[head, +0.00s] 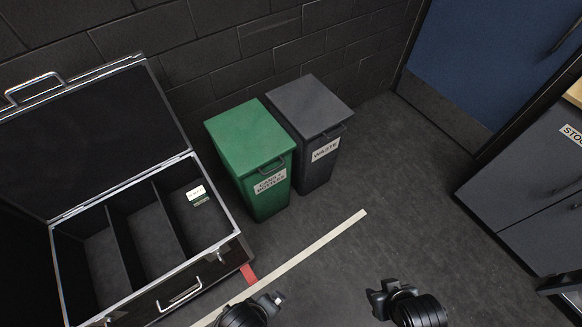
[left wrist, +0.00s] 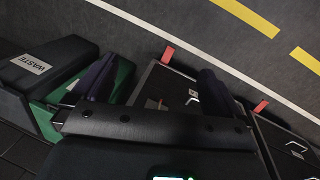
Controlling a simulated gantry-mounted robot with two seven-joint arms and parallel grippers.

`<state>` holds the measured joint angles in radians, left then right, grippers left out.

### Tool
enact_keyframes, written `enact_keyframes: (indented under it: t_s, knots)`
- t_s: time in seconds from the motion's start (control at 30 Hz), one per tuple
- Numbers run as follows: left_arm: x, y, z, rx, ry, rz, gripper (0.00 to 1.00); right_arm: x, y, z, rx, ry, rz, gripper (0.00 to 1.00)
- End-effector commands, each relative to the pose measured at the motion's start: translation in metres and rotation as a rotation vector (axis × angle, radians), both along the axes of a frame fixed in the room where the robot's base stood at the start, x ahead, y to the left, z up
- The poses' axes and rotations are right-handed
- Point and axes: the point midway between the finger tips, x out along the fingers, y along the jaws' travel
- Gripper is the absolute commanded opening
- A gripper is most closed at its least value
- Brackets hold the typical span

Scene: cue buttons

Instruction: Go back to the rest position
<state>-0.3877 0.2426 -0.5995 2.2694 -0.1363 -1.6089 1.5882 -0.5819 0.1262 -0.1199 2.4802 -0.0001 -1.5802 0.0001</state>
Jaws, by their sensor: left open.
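My left gripper (head: 277,298) shows at the bottom middle of the head view, above the floor just right of the open case. In the left wrist view the two fingers of my left gripper (left wrist: 155,82) stand wide apart with nothing between them, so it is open and empty. My right gripper (head: 375,296) shows at the bottom of the head view, to the right of the left one, over bare floor. Its jaws are too small and dark to read. No cue buttons are visible in either view.
An open black case (head: 245,248) with divided compartments lies at left. A green bin (head: 245,135) and a grey waste bin (head: 308,103) stand by the brick wall. A grey cabinet (head: 520,190) and blue door (head: 495,55) are at right. The middle floor is clear.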

Motion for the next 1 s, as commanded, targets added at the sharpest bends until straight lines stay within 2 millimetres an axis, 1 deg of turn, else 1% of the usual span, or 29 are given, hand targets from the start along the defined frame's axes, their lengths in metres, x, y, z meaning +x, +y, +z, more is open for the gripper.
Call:
enact_keyframes:
  t_s: [0.03, 0.2, 0.3, 0.37, 0.4, 0.47, 0.63, 0.7, 0.77, 0.8, 0.87, 0.9, 0.97, 1.0]
  knots:
    - [-0.001, 0.023, 0.011, 0.001, 0.006, -0.006, 1.00, 0.000, 0.000, 0.009, 0.000, 0.000, 0.000, 0.43]
    - [0.012, 0.104, 0.030, 0.090, -0.063, -0.161, 1.00, 0.000, 0.000, 0.013, 0.002, -0.001, -0.002, 0.43]
    - [0.030, 0.139, 0.047, 0.172, -0.137, -0.308, 1.00, 0.000, 0.001, 0.012, 0.004, -0.001, -0.003, 0.43]
    - [0.035, 0.153, 0.054, 0.218, -0.167, -0.414, 1.00, 0.000, 0.002, 0.012, 0.006, -0.001, -0.003, 0.43]
    - [0.037, 0.157, 0.058, 0.242, -0.183, -0.490, 1.00, 0.000, 0.002, 0.012, 0.007, -0.001, -0.004, 0.43]
    - [0.038, 0.156, 0.062, 0.268, -0.202, -0.610, 1.00, 0.001, 0.002, 0.012, 0.008, -0.002, -0.005, 0.43]
    - [0.039, 0.156, 0.062, 0.340, -0.226, -0.938, 1.00, 0.001, 0.003, 0.012, 0.011, -0.002, -0.007, 0.43]
    - [0.039, 0.156, 0.096, 0.342, -0.227, -0.945, 1.00, 0.000, 0.002, 0.041, 0.009, 0.008, -0.007, 0.43]
    - [0.039, 0.156, 0.112, 0.342, -0.226, -0.943, 1.00, 0.000, 0.002, 0.058, 0.010, 0.007, -0.007, 0.43]
    - [0.039, 0.156, 0.123, 0.341, -0.226, -0.943, 1.00, 0.000, 0.002, 0.071, 0.010, 0.002, -0.006, 0.43]
    - [0.039, 0.156, 0.140, 0.341, -0.226, -0.943, 1.00, 0.001, 0.003, 0.091, 0.010, -0.004, -0.006, 0.43]
    - [0.039, 0.156, 0.153, 0.340, -0.226, -0.942, 1.00, 0.001, 0.003, 0.105, 0.010, -0.006, -0.006, 0.43]
    - [0.039, 0.156, 0.173, 0.340, -0.226, -0.942, 1.00, 0.001, 0.002, 0.124, 0.010, -0.005, -0.006, 0.43]
    - [0.039, 0.156, 0.187, 0.340, -0.226, -0.942, 1.00, 0.001, 0.002, 0.138, 0.009, -0.005, -0.006, 0.43]
